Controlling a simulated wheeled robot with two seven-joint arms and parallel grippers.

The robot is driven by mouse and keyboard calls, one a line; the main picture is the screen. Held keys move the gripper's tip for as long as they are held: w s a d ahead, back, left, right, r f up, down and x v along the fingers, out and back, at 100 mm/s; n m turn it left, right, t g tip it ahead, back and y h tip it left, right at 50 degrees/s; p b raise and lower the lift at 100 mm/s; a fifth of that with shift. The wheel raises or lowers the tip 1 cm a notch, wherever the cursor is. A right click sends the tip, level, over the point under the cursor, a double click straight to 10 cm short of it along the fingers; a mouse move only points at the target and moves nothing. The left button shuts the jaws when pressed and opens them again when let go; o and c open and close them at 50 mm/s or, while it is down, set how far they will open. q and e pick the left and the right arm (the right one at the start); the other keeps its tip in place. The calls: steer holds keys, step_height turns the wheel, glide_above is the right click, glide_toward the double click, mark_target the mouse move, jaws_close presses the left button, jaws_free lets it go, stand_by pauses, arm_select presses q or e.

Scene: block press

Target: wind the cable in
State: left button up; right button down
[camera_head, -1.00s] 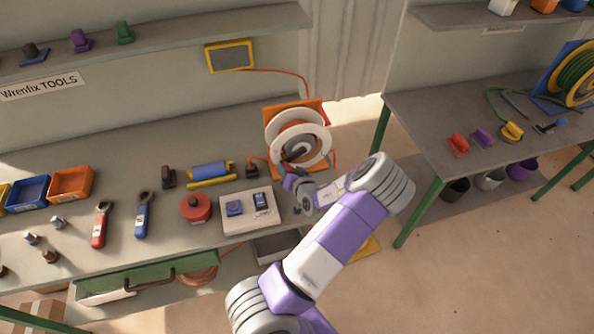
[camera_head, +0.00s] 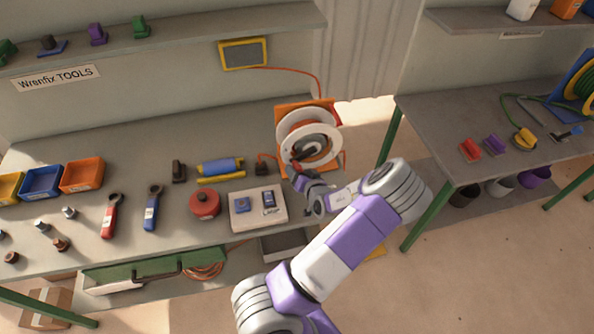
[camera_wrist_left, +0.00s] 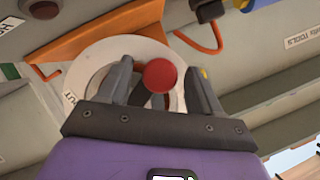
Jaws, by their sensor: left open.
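The cable reel (camera_head: 327,151) is a white-flanged drum in an orange stand (camera_head: 284,107) at the right end of the bench. It also shows in the left wrist view as a pale disc (camera_wrist_left: 88,62) with a partly hidden label. A dark crank with a round red knob (camera_wrist_left: 160,76) sits on its front. An orange cable (camera_head: 300,71) runs from the reel area up to a yellow-framed panel (camera_head: 243,54). My left gripper (camera_head: 297,170) is in front of the reel. In the wrist view its open fingers (camera_wrist_left: 158,68) stand either side of the knob; contact cannot be told.
Left of the reel on the bench are a pale switch box (camera_head: 248,221), a red round case (camera_head: 204,204), a blue and yellow roller tool (camera_head: 220,167) and several tools and bins. A second bench (camera_head: 430,120) stands at right, with open floor between.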

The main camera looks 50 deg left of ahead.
arm_select(q)
steer(key=v, duration=0.6)
